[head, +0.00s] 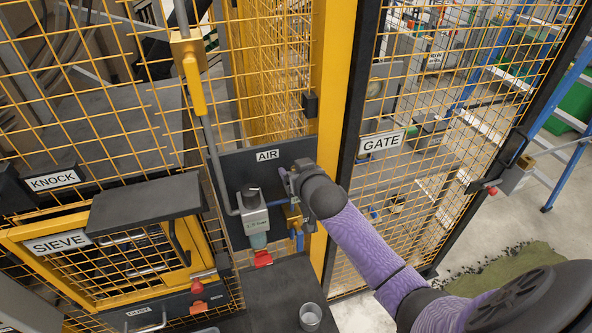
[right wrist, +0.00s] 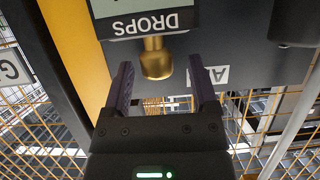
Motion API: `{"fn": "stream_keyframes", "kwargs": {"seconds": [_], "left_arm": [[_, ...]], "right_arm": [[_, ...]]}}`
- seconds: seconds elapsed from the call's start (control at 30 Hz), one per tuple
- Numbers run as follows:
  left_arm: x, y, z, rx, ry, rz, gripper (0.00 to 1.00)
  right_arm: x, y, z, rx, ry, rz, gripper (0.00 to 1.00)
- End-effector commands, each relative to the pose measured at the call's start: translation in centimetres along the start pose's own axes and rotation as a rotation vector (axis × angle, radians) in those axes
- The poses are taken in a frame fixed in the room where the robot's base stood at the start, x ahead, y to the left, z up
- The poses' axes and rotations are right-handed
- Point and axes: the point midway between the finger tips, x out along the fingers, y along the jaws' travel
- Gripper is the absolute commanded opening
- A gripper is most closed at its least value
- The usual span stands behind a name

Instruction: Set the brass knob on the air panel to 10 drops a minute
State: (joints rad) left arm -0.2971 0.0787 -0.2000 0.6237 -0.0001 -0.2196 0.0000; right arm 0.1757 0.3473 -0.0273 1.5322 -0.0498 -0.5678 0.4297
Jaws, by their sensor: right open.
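The air panel (head: 232,168) is a dark plate on the yellow cage, with an AIR label (head: 267,155). In the right wrist view the brass knob (right wrist: 156,62) sits under an upside-down DROPS label (right wrist: 152,24); the reading above it is cut off. My right gripper (right wrist: 160,70) is open, its two dark fingers on either side of the knob with gaps showing. In the head view my right gripper (head: 290,182) is at the panel's right side, and the knob cannot be made out there. My left gripper is out of view.
A grey unit with a clear bowl (head: 256,222) and a red handle (head: 263,258) is left of my right gripper. A metal cup (head: 310,317) stands on the dark shelf below. The GATE mesh (head: 381,143) is on the right; the SIEVE box (head: 60,242) is on the left.

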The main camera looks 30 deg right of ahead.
Motion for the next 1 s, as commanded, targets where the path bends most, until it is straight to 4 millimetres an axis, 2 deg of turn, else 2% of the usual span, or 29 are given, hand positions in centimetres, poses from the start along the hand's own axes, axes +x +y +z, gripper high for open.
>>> {"fn": "stream_keyframes", "kwargs": {"seconds": [0.13, 0.37, 0.73, 1.0], "left_arm": [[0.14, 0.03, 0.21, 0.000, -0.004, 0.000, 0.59], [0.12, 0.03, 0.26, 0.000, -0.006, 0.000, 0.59], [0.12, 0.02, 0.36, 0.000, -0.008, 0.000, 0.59], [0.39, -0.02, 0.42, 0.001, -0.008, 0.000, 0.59]], "right_arm": [[0.89, 0.04, 0.01, 0.001, 0.000, 0.001, 0.75], [0.95, 0.03, -0.02, 0.001, 0.000, 0.001, 0.75], [0.94, 0.03, -0.01, 0.001, 0.000, 0.001, 0.00], [1.05, -0.25, -0.06, 0.037, 0.005, 0.064, 0.00]]}}
